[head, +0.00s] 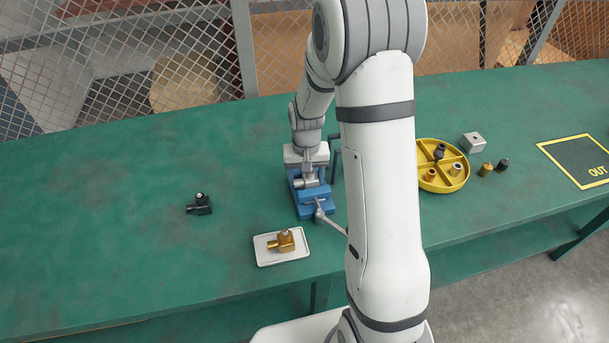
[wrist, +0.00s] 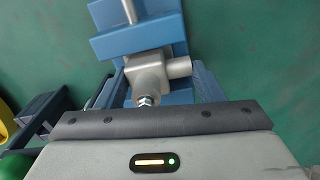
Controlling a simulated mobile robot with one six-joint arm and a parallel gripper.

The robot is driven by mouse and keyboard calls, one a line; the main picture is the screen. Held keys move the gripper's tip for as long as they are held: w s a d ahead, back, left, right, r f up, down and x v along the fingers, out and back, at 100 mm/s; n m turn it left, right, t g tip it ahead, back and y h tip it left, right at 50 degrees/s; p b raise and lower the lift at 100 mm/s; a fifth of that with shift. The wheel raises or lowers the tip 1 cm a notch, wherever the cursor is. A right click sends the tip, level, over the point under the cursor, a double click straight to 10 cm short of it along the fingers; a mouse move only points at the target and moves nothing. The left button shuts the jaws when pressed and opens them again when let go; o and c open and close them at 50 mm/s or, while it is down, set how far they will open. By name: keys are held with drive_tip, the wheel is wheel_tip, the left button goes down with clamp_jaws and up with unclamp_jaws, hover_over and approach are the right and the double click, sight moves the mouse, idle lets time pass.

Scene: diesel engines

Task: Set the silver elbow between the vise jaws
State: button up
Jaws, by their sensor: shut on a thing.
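The silver elbow (head: 307,182) is at the blue vise (head: 316,200), under my gripper (head: 306,170). In the wrist view the elbow (wrist: 150,72) lies over the vise (wrist: 138,36), its block close against the edge of a blue jaw. A round stub points right and a small threaded end points toward my gripper (wrist: 148,88). My gripper is shut on the elbow; the fingertips are hard to make out. Whether the elbow is seated on the vise bed cannot be told. The vise's grey handle (head: 331,222) sticks out toward the front right.
A black elbow (head: 200,205) lies to the left. A brass elbow (head: 286,240) rests on a white tray (head: 264,256) in front. A yellow divided tray (head: 432,184), a grey block (head: 473,142) and an OUT mat (head: 570,155) are right.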

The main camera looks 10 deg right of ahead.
sight(306, 177)
idle(0.4)
drive_tip(key=o, duration=1.6)
drive_tip(key=shift+c, duration=0.2)
drive_tip(key=shift+r+p, duration=2.6)
drive_tip(key=shift+r, duration=1.4)
drive_tip(key=s+r+n+t, duration=0.1)
drive_tip(key=s+r, duration=0.7)
drive_tip(key=s, duration=0.2)
drive_tip(key=s+r+t, duration=0.1)
drive_tip(key=s+r, duration=0.8)
drive_tip(key=s, duration=0.2)
drive_tip(key=shift+s+a+n+t, duration=0.15)
drive_tip(key=shift+n+t, duration=0.15)
drive_tip(key=shift+n, duration=0.1)
